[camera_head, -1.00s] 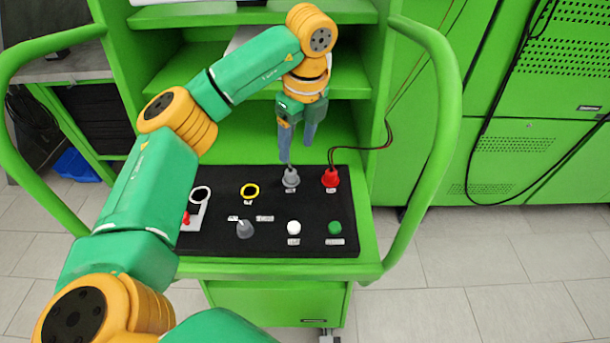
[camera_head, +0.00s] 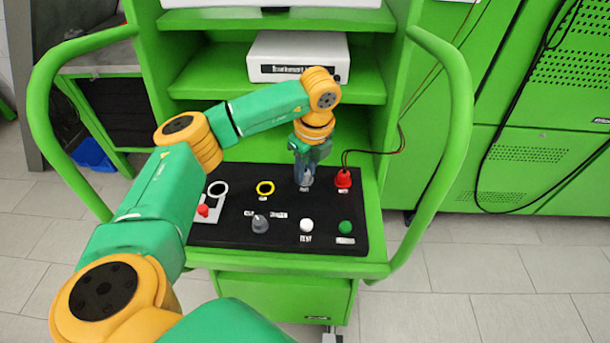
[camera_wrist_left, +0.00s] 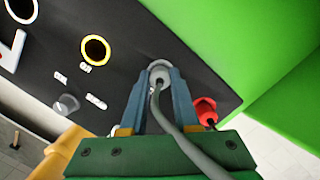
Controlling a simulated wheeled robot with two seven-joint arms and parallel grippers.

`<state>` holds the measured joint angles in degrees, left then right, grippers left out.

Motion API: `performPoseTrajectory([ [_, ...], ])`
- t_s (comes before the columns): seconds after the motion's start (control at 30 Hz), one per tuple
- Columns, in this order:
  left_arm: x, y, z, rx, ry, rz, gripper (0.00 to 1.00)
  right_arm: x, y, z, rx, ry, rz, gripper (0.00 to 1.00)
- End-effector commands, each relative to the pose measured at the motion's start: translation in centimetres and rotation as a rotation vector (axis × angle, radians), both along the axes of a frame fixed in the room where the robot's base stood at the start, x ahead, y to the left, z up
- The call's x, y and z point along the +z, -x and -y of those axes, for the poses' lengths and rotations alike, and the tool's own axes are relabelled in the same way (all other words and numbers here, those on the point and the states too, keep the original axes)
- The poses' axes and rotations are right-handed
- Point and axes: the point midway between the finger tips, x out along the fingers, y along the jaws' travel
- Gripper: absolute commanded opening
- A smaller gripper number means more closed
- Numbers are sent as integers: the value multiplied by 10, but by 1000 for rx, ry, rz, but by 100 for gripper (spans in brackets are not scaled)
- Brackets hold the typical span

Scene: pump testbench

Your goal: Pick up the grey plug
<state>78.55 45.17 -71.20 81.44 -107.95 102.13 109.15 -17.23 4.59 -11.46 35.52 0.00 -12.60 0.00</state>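The grey plug (camera_wrist_left: 160,72) stands upright in its socket at the back of the black panel, its grey cable running back over my left gripper in the left wrist view. My left gripper (camera_wrist_left: 159,76) has one blue-grey finger on each side of the plug, the tips close against it, and looks shut on it. In the head view, the left gripper (camera_head: 304,180) points down at the panel, and its fingers hide most of the plug. My right gripper is in neither view.
A red plug (camera_head: 343,178) with a cable stands just right of the grey one. The black panel (camera_head: 225,232) also holds a yellow ring (camera_head: 265,188), a grey knob (camera_head: 260,224), a white button (camera_head: 306,225) and a green button (camera_head: 345,227). A shelf with a white box (camera_head: 298,58) rises behind.

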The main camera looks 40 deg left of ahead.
Motion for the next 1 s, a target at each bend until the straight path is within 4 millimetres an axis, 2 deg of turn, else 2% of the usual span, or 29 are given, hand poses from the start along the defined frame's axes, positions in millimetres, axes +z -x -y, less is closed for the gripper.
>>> performPoseTrajectory([
  [0.27,1,-1,0,0,0,2,0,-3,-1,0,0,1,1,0],
  [0.37,9,-1,1,0,2,4,0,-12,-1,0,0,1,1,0],
  [0.47,27,-2,1,0,3,8,0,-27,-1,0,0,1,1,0],
  [0.53,44,13,5,-4,2,7,0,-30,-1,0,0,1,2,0],
  [0.6,76,29,8,-4,-4,10,0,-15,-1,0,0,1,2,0],
  [0.67,95,44,12,-4,-4,11,0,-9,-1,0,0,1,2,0],
  [0.8,110,87,24,-4,-2,7,0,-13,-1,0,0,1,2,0],
  [0.9,120,110,31,-2,-2,6,0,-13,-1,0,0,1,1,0],
  [1.0,127,125,36,-2,0,4,0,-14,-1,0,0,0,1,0],
])
